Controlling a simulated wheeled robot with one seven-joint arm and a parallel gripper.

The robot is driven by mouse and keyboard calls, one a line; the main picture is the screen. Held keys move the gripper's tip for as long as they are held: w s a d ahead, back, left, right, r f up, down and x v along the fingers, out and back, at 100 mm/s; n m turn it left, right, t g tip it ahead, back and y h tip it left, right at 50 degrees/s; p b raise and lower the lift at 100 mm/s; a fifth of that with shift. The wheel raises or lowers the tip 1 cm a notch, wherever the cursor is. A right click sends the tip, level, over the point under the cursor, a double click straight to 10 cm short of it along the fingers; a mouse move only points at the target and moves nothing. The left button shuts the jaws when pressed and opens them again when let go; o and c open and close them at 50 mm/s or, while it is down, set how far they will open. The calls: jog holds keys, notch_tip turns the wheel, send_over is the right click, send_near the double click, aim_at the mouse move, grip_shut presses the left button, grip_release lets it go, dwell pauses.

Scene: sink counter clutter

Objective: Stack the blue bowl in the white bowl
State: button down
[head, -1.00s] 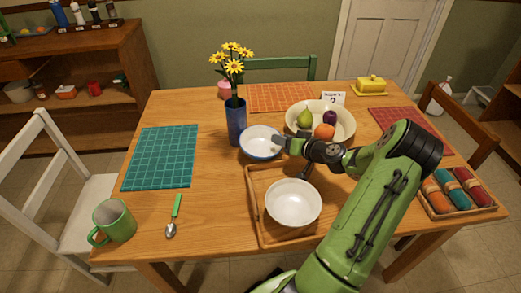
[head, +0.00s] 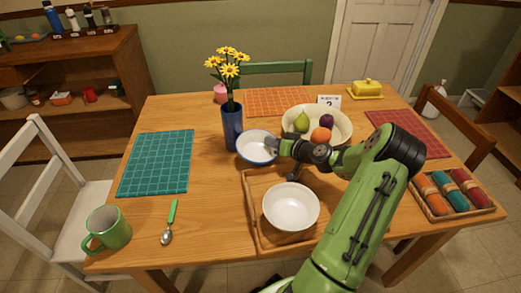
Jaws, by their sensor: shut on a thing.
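The blue bowl (head: 256,146), with a pale inside and a blue outer wall and rim, is on or just above the wooden table right of the flower vase. I cannot tell whether it touches the table. My gripper (head: 273,146) is shut on the right side of its rim; the fingertips are small and partly hidden in this view. The white bowl (head: 291,206) stands upright and empty on the wooden tray (head: 253,228), nearer to me and to the right of the blue bowl.
The blue vase (head: 232,127) with yellow flowers stands close left of the blue bowl. A cream fruit bowl (head: 342,127) is close behind my wrist. A green mug (head: 108,230) and a spoon (head: 168,230) lie left. A tray of rolled napkins (head: 485,211) is at right.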

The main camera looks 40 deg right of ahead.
notch_tip(320, 180, up, 10)
jog(key=p, duration=0.3)
